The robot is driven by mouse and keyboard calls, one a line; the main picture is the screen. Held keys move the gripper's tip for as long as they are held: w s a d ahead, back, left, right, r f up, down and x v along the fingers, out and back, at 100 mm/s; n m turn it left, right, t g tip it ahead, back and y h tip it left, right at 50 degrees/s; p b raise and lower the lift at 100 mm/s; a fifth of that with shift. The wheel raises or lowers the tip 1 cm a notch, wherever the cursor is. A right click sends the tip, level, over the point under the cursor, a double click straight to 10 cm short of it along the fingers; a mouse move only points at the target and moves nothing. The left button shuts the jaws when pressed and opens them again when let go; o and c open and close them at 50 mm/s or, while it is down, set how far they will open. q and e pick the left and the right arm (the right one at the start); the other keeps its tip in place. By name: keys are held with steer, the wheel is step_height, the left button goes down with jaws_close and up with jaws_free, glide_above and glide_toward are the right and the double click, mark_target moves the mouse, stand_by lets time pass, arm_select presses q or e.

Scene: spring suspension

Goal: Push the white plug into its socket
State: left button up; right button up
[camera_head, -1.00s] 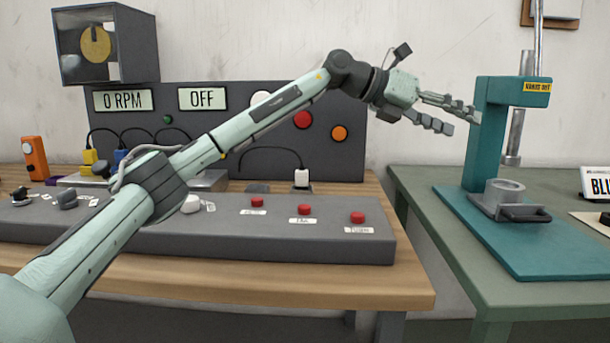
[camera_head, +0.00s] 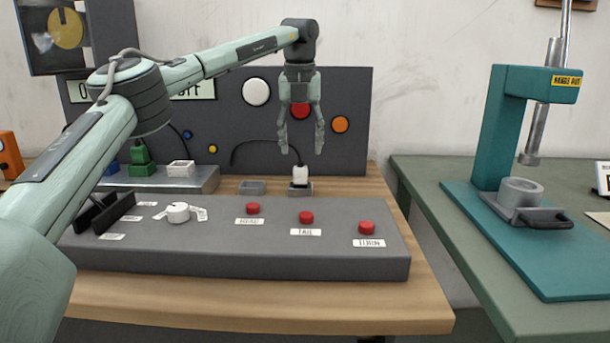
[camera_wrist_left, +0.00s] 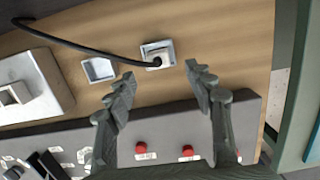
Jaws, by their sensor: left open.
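The white plug (camera_head: 300,174) stands upright at its small grey socket (camera_head: 300,189) on the wooden table, with a black cable running from it to the left. I cannot tell how deep it sits. In the left wrist view the plug (camera_wrist_left: 157,57) lies near the top middle, within the socket's pale rim (camera_wrist_left: 146,46). My left gripper (camera_head: 302,150) is open and points down, its fingertips just above the plug and to either side of it. The open left gripper (camera_wrist_left: 159,74) also shows in the left wrist view, holding nothing. My right gripper is not in view.
A second, empty grey socket (camera_head: 252,187) is left of the plug. A metal block (camera_head: 195,181) with a green plug (camera_head: 140,160) stands further left. The control box (camera_head: 240,255) with red buttons is in front, and a dark panel (camera_head: 350,90) behind. A teal press (camera_head: 500,130) is right.

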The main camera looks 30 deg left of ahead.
mark_target(300, 162)
arm_select(q)
steer(key=f, duration=0.5)
steer(key=w+a+f, duration=0.1)
steer(key=f, duration=0.1)
steer(key=shift+f+p, duration=0.2)
steer(key=shift+p, duration=0.2)
jaws_close()
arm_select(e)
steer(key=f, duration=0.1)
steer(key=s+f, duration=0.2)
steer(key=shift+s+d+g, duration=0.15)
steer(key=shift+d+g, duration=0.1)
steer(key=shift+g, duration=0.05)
arm_select(q)
steer(key=shift+r, duration=0.1)
